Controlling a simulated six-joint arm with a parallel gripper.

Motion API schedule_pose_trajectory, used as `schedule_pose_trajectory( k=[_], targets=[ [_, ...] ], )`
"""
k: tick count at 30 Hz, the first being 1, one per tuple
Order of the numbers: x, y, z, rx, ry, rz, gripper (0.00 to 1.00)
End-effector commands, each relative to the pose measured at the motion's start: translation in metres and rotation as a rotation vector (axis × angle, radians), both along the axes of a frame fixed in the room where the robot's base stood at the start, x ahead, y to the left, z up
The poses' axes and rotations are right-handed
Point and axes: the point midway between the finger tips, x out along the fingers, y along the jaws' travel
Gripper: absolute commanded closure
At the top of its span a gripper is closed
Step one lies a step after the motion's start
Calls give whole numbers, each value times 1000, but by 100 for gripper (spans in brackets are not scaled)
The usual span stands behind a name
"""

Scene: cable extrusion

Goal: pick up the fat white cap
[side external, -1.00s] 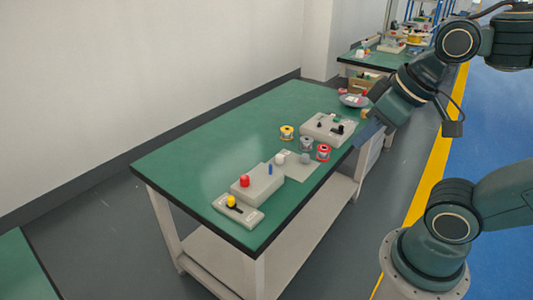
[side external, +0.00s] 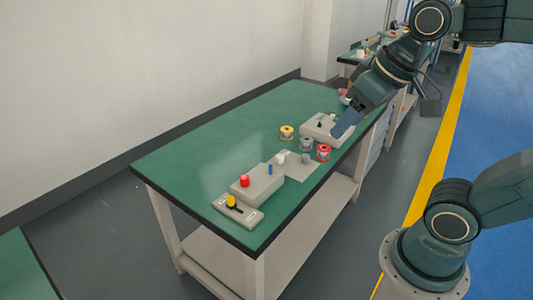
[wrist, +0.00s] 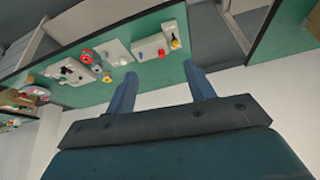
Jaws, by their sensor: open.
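The fat white cap (side external: 280,159) is a small white knob on a flat light-grey plate (side external: 299,168), mid-table in the side view. In the wrist view a pale spot on the plate (wrist: 115,47) looks like the cap (wrist: 124,62), but it is small and blurred. My gripper (side external: 343,131) is above the right part of the table, near the grey box with black parts, up and to the right of the cap and apart from it. In the wrist view its two blue fingers (wrist: 161,82) stand wide apart with nothing between them.
Beside the plate stand a yellow spool (side external: 287,132), a grey spool (side external: 306,144) and a red spool (side external: 323,152). A grey block (side external: 258,182) carries a red cap (side external: 244,181); a blue peg (side external: 270,169) stands by it. The grey box (side external: 316,127) is behind. The table's left part is clear.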

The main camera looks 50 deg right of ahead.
Motion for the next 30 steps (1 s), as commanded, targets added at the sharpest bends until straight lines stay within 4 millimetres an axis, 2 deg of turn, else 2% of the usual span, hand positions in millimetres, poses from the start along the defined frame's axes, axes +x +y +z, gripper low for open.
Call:
schedule_pose_trajectory(
  k=[8, 16, 23, 30],
  targets=[
    [56, -18, 14, 47, 61, -154, 46],
    [114, -42, 15, 91, 118, -308, 46],
    [162, -68, 4, 127, 163, -443, 46],
    [209, -99, -18, 163, 208, -582, 46]
  ],
)
